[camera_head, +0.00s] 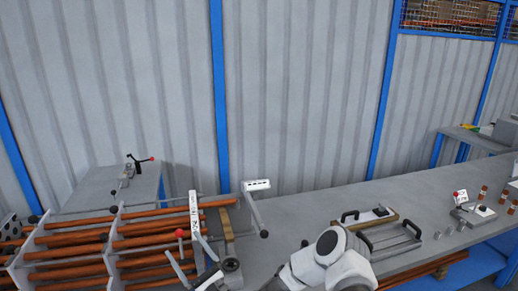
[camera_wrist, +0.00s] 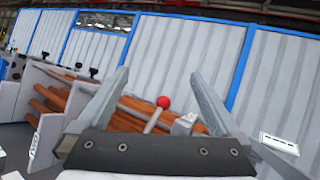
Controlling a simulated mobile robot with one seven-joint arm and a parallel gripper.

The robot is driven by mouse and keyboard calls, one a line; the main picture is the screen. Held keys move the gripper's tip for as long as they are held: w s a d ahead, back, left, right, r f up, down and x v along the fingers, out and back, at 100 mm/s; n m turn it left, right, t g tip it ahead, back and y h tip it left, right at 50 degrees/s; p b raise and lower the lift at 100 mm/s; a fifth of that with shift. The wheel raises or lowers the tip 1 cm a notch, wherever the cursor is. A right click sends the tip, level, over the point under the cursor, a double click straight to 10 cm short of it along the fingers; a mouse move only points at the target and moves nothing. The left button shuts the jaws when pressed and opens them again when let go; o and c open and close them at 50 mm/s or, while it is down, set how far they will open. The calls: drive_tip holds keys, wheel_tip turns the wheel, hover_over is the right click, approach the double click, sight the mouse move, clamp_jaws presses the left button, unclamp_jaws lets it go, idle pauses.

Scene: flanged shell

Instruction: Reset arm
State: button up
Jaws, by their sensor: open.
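My gripper (camera_wrist: 157,75) shows in the wrist view with its two grey fingers spread wide apart. Nothing is held between them. In the head view my gripper (camera_head: 183,244) is at the bottom, left of centre, in front of the rack of brown rods. Behind the finger gap in the wrist view is a lever with a red knob (camera_wrist: 163,102), apart from the fingers. The rest of my arm is partly cut off by the lower edge of the head view.
A rack of brown rods (camera_head: 75,237) fills the lower left. A grey bench (camera_head: 320,205) runs to the right, with a tray with black handles (camera_head: 395,238) and a small device (camera_head: 475,212). A corrugated wall (camera_head: 300,100) stands behind. Space above the bench is clear.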

drive_tip(key=s+a+r+n+g+y, duration=0.2)
drive_tip(key=s+r+n+g+y, duration=0.2)
drive_tip(key=s+r+n+g, duration=0.9)
drive_tip(key=s+d+f+n+g+h, duration=0.2)
drive_tip(key=s+d+n+g+h, duration=0.2)
drive_tip(key=s+n+g+h, duration=0.35)
drive_tip(key=s+d+r+t+h, duration=0.2)
drive_tip(key=d+t+h, duration=0.1)
drive_tip(key=d, duration=0.7)
drive_tip(key=s+d+r+n+t+h+b, duration=0.1)
drive_tip(key=s+d+r+t+h, duration=0.1)
drive_tip(key=d+h, duration=0.4)
drive_tip(key=s+d+r+n+t+h, duration=0.1)
drive_tip(key=s+d+r+t+h, duration=0.2)
drive_tip(key=d, duration=1.3)
drive_tip(key=shift+s+t+h, duration=0.5)
drive_tip(key=shift+t+h, duration=0.45)
drive_tip(key=shift+h, duration=0.3)
drive_tip(key=shift+r+n, duration=0.1)
drive_tip(key=shift+n, duration=0.15)
